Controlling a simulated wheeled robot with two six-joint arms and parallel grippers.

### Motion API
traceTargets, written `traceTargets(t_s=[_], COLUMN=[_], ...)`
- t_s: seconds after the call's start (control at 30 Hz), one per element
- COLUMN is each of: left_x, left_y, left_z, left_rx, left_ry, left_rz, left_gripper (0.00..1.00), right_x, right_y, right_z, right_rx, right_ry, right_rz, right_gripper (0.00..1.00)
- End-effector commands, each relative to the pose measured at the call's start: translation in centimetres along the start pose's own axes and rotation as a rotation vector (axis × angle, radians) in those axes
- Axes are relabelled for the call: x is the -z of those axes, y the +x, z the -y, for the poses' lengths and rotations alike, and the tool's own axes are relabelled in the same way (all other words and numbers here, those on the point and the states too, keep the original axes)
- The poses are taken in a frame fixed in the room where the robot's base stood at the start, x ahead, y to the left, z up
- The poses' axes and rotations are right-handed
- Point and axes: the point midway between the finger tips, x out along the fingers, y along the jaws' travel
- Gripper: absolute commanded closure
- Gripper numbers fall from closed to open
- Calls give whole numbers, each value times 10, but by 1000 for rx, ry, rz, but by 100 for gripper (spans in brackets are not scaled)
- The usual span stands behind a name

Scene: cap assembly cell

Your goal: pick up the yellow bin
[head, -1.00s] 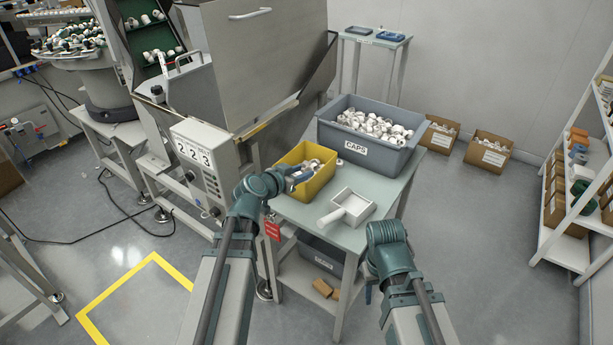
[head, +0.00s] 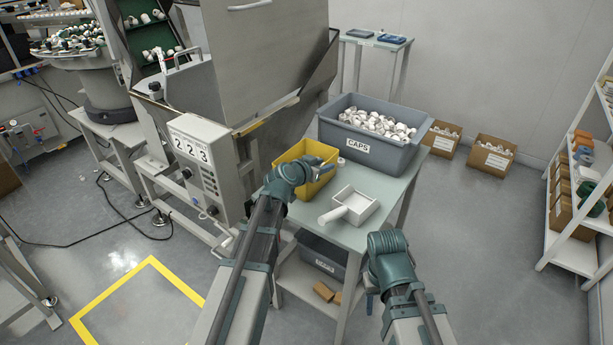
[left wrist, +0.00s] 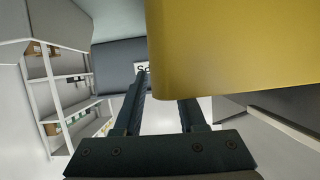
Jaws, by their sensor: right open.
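My left gripper (head: 328,172) is over the bin's near right side in the head view. In the left wrist view the yellow bin (left wrist: 235,50) fills the upper right, very close. There the left gripper (left wrist: 162,88) has its fingers apart, and the bin hides the tip of one. I cannot tell whether they touch the bin. My right gripper (head: 370,290) is low, beside the table's front right leg, mostly hidden behind its arm.
A large grey bin labelled CAPS (head: 390,155), full of white caps, stands behind the yellow bin. A white scoop (head: 352,205) lies on the table (head: 372,235) to the right. The machine's control box (head: 205,165) is close on the left. Another grey bin (head: 322,252) sits underneath.

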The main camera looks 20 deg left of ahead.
Motion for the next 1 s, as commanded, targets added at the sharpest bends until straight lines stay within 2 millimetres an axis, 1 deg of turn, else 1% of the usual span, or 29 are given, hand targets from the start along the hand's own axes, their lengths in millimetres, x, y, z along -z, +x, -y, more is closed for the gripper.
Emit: traceTargets(t_s=[0.03, 0.1, 0.33, 0.37, 0.4, 0.57, 1.0], left_x=[-1, -1, 0, 0, 0, 0, 0], left_y=[12, 18, 18, 18, 18, 18, 18], left_z=[2, 1, 1, 1, 1, 1, 1], left_rx=[0, 0, 0, 0, 0, 0, 1], left_ry=[1, 2, 1, 1, 1, 1, 1], left_rz=[0, 1, 1, 1, 0, 0, 0], left_gripper=[60, 60, 60, 64, 71, 100, 100], right_x=[0, 0, 0, 0, 0, 0, 0], right_y=[6, 8, 6, 6, 6, 6, 6], right_z=[0, 1, 1, 1, 1, 1, 1], right_rx=[0, 0, 0, 0, 0, 0, 0], right_ry=[0, 0, 0, 0, 0, 0, 0], right_rz=[0, 0, 0, 0, 0, 0, 0], right_gripper=[50, 50, 50, 50, 50, 50, 50])
